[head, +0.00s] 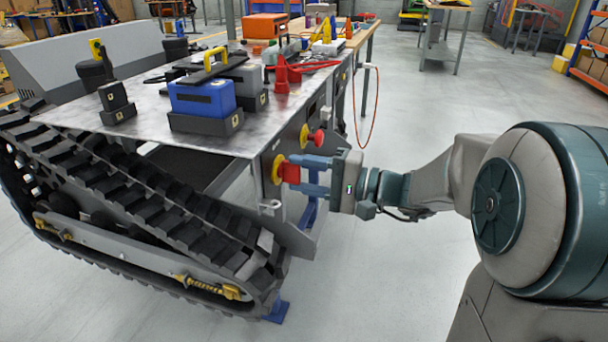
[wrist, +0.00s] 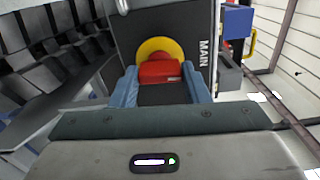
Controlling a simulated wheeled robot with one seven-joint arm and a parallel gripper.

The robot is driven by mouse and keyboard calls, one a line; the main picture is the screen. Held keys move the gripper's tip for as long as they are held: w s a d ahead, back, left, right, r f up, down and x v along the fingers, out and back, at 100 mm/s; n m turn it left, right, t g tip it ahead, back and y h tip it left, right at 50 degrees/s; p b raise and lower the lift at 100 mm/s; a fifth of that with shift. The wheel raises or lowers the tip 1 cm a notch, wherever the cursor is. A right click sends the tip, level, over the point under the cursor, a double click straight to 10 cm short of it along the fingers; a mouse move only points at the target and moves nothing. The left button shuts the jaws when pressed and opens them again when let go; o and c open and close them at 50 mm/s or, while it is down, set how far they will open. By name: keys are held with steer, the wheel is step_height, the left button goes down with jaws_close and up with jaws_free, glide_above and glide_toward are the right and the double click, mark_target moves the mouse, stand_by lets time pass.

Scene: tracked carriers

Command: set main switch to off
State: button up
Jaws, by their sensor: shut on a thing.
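The main switch is a red rotary handle (wrist: 160,72) on a yellow round plate (wrist: 158,47), on the dark side panel of the tracked carrier, beside the label "MAIN" (wrist: 204,52). In the head view the red handle (head: 291,172) shows at the carrier's near right corner. My gripper (head: 303,174) reaches it from the right with its blue fingers. In the wrist view, my gripper (wrist: 167,92) has one finger on each side of the red handle and is shut on it. The fingers hide part of the handle in the head view.
A red knob on a yellow plate (head: 315,138) sits just behind the switch on the same panel. A small grey latch (head: 270,205) is below. The track (head: 150,190) runs along the carrier's left side. A blue box (head: 203,97) stands on the deck.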

steer(key=shift+n, duration=0.4)
steer(key=o, duration=1)
steer(key=p+v, duration=0.4)
steer(key=v, duration=0.9)
steer(key=shift+s+d, duration=0.1)
steer(key=shift+d, duration=0.3)
